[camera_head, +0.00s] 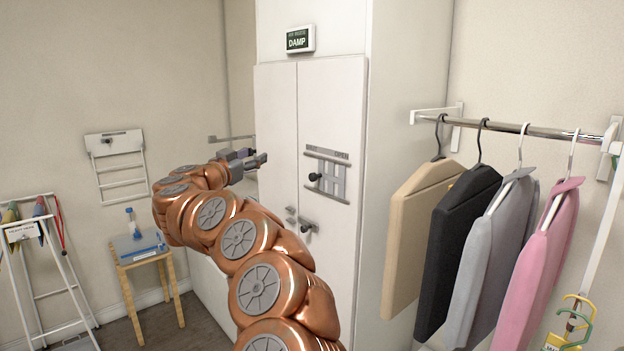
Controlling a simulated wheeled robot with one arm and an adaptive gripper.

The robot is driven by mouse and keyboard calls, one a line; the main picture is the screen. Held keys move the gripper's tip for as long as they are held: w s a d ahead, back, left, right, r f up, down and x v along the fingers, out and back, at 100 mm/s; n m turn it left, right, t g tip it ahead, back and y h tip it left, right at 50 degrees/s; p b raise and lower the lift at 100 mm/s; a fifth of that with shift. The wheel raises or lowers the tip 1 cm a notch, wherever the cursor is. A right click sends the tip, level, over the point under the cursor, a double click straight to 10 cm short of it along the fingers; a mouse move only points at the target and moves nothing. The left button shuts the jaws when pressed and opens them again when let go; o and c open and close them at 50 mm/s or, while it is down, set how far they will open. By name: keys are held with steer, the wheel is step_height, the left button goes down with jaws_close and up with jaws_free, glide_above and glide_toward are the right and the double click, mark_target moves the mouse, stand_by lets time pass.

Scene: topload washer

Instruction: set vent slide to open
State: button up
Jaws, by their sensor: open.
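A grey slatted vent panel (340,188) is mounted on the right door of the tall white cabinet.
A second dark knob with a latch (307,227) is lower on the doors. A sign reading DAMP (301,39) is above. Clothes hang on a rail (490,127) at right. A small wooden stool (151,257) and a drying rack (47,270) stand at left.

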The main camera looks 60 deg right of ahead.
mark_target(311, 177)
steer(key=s+d+f+m+g+y, duration=0.1)
steer(key=s+d+f+m+g, duration=0.15)
steer(key=s+g, duration=0.2)
steer(key=s+d+f+m+g, duration=0.1)
steer(key=s+d+f+g, duration=0.15)
steer(key=s+f, duration=0.2)
steer(key=shift+g, duration=0.3)
steer(key=shift+s+p+x, duration=0.15)
steer(key=shift+p+x, duration=0.2)
steer(key=shift+x, duration=1.5)
steer(key=shift+s+p+x, duration=0.2)
steer(key=shift+p+x, duration=0.15)
steer(key=shift+x, duration=1.55)
steer(key=shift+a+r, duration=0.15)
steer(key=shift+r, duration=0.05)
steer(key=shift+c, duration=0.4)
jaws_close()
